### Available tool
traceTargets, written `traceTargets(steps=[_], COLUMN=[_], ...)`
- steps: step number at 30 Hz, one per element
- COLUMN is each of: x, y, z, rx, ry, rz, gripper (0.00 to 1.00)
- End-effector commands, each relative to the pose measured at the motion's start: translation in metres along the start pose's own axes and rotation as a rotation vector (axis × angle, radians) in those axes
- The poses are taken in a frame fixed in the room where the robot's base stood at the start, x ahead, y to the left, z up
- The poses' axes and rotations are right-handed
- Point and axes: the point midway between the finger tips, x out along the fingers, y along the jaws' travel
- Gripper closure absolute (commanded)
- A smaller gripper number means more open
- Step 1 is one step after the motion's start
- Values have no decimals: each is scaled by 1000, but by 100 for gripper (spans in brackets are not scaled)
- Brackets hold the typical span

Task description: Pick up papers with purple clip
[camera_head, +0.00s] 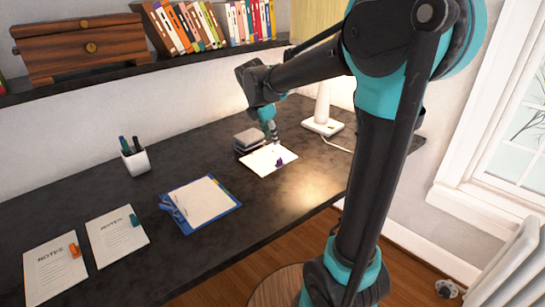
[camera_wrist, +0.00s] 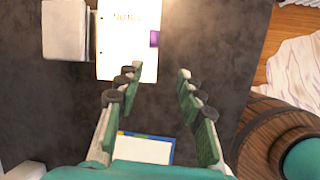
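The papers with the purple clip (camera_head: 260,162) lie flat on the dark desk under the lamp light, in front of a small grey stack. The purple clip (camera_head: 280,162) shows at their edge. In the wrist view the papers (camera_wrist: 125,45) are headed "Notes", with the purple clip (camera_wrist: 154,39) on their right edge. My gripper (camera_wrist: 155,74) is open and empty, its fingers pointing toward the clip side of the papers. In the head view my gripper (camera_head: 271,138) is above the far side of the papers; its fingertips are too small to judge contact.
A grey stack (camera_head: 248,138) stands close beside the papers, and a white lamp base (camera_head: 322,127) is to the right. A blue clipboard (camera_head: 203,202), teal-clip papers (camera_head: 115,238), orange-clip papers (camera_head: 52,272) and a pen cup (camera_head: 136,162) are left. A shelf (camera_head: 110,84) runs above.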

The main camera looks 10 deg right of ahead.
Motion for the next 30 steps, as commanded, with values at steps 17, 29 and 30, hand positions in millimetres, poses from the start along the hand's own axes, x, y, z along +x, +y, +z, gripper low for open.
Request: traceTargets(steps=[17,29,30], x=[63,113,115], y=[17,16,16], z=[2,3,3], rx=[-140,-141,-141], ry=[-18,-18,-18], rz=[-9,-8,-8], gripper=[62,62,62])
